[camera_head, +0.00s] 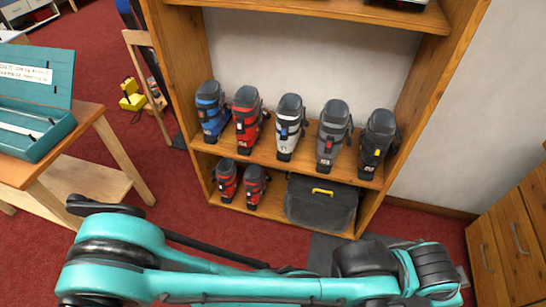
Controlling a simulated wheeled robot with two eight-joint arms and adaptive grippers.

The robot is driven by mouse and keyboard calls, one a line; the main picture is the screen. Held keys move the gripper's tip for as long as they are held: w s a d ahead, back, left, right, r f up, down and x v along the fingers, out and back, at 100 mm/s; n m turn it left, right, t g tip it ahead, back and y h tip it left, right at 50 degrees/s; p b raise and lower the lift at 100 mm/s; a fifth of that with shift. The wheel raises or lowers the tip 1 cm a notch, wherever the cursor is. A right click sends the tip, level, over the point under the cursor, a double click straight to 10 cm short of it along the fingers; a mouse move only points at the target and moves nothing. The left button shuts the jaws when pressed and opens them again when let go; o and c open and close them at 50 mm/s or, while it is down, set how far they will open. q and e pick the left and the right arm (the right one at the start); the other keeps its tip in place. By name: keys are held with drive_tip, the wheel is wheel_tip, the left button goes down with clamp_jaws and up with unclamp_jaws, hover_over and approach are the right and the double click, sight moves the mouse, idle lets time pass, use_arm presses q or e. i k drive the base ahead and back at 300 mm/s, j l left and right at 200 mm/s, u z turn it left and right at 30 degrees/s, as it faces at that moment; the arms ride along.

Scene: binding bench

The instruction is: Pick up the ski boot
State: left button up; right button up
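Several ski boots stand upright in a row on the middle shelf of a wooden rack. From left to right they are a blue boot (211,107), a red boot (247,116), a white boot (289,127), a grey boot (332,134) and a black boot (377,142). Two smaller red boots, one on the left (226,180) and one on the right (254,186), stand on the lower shelf. My teal arm links cross the bottom of the picture, in front of the rack. I see no gripper fingers, and no boot is held in view.
A dark grey case (321,211) with a yellow handle sits right of the small boots. A wooden table (88,112) with an open teal box (34,144) stands left. A wooden cabinet (511,240) stands right. Red carpet (425,225) is clear between rack and cabinet.

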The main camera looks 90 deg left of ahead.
sight(247, 107)
drive_tip(key=u, duration=2.6)
